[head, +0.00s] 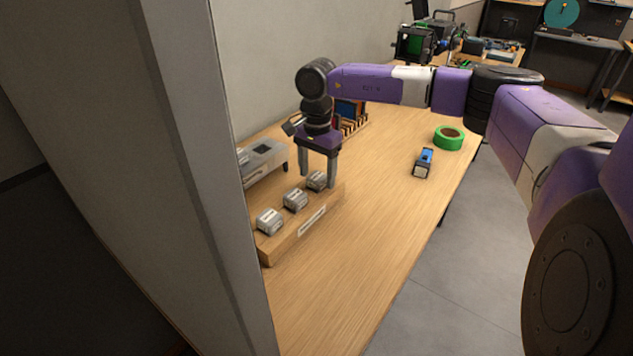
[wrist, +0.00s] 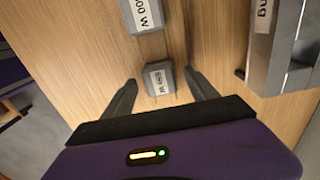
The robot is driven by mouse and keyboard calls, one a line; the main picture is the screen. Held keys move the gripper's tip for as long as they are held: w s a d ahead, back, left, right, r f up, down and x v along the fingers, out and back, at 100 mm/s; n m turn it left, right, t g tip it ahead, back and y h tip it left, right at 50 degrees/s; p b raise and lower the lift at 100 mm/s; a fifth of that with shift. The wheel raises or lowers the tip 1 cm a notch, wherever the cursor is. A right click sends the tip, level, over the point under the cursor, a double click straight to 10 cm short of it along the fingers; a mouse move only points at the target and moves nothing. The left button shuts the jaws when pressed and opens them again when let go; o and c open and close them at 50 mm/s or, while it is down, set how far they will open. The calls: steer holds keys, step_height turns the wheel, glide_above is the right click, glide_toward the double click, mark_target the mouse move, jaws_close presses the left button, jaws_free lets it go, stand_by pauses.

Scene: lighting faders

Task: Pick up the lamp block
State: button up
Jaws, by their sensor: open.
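Three grey labelled blocks stand in a row on a low wooden stand (head: 283,243): a near block (head: 269,222), a middle block (head: 295,200) and a far block (head: 317,181). My gripper (head: 318,177) points down over the far block, open, with a finger on each side. In the wrist view, this small block (wrist: 159,79) sits between the fingertips of my gripper (wrist: 160,82), with gaps on both sides. Its label is upside down and hard to read. Another block (wrist: 140,14) shows at the top edge. Which one is the lamp block I cannot tell for certain.
A grey box (head: 263,160) stands on the wooden table (head: 385,215) left of my gripper; its edge is right in the wrist view (wrist: 280,50). A slotted rack (head: 352,122) is behind. A blue item (head: 424,163) and green tape roll (head: 449,138) lie right. The front table is clear.

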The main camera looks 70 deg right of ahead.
steer(key=shift+f, duration=0.85)
steer(key=shift+c, duration=0.2)
steer(key=c, duration=1.2)
steer(key=shift+c, duration=0.2)
steer(key=shift+r, duration=0.1)
